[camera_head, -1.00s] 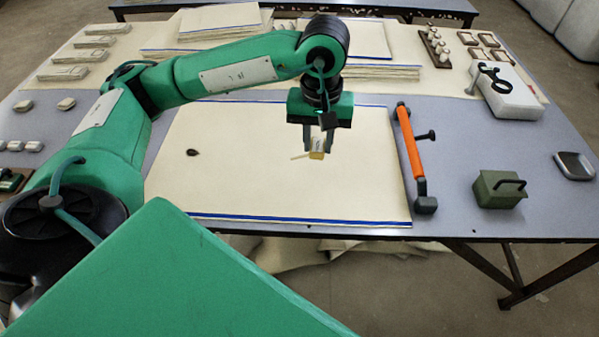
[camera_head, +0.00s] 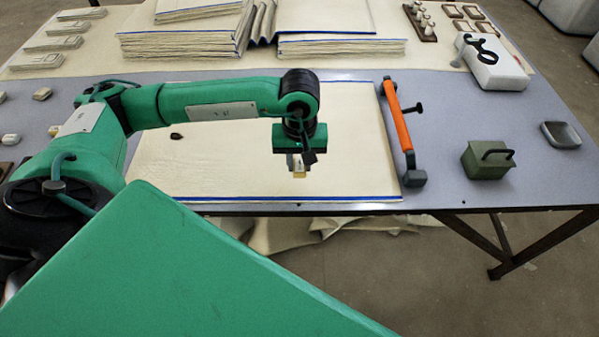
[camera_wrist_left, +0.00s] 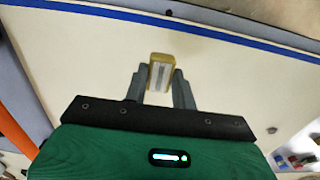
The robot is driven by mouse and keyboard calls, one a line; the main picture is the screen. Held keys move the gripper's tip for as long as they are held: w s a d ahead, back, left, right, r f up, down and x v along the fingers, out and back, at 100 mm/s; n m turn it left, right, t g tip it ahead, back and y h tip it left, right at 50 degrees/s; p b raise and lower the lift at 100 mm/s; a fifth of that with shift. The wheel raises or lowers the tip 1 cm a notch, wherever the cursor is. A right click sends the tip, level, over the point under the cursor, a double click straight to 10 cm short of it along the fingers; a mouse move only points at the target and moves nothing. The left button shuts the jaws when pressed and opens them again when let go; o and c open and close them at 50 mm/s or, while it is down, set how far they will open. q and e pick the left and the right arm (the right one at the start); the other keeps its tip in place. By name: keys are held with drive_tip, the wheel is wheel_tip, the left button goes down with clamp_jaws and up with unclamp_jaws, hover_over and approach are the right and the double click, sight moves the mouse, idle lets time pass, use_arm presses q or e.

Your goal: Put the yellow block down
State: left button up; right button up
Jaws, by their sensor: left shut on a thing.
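The yellow block (camera_head: 300,174) is small, with a pale face. My left gripper (camera_head: 299,168) is shut on it over the right part of the cream cloth (camera_head: 215,172), pointing down. In the left wrist view the block (camera_wrist_left: 160,73) sits between the two grey fingertips, its far end sticking out beyond them, with the cloth (camera_wrist_left: 85,60) and its blue edge behind. I cannot tell whether the block touches the cloth. My right gripper is not in view.
A small dark thing (camera_head: 176,136) lies on the cloth. An orange-handled tool (camera_head: 398,125) lies along the cloth's right side. A green box (camera_head: 480,163) and a grey dish (camera_head: 562,135) stand further right. Folded cloth stacks (camera_head: 180,45) lie at the back.

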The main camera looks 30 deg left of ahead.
sight(300, 183)
use_arm(q)
wheel_tip(300, 183, down, 5)
drive_tip(key=shift+r, duration=0.2)
drive_tip(key=shift+f, duration=0.1)
drive_tip(key=shift+f, duration=0.1)
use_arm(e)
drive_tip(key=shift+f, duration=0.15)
use_arm(q)
drive_tip(key=o, duration=0.9)
drive_tip(key=shift+o, duration=0.2)
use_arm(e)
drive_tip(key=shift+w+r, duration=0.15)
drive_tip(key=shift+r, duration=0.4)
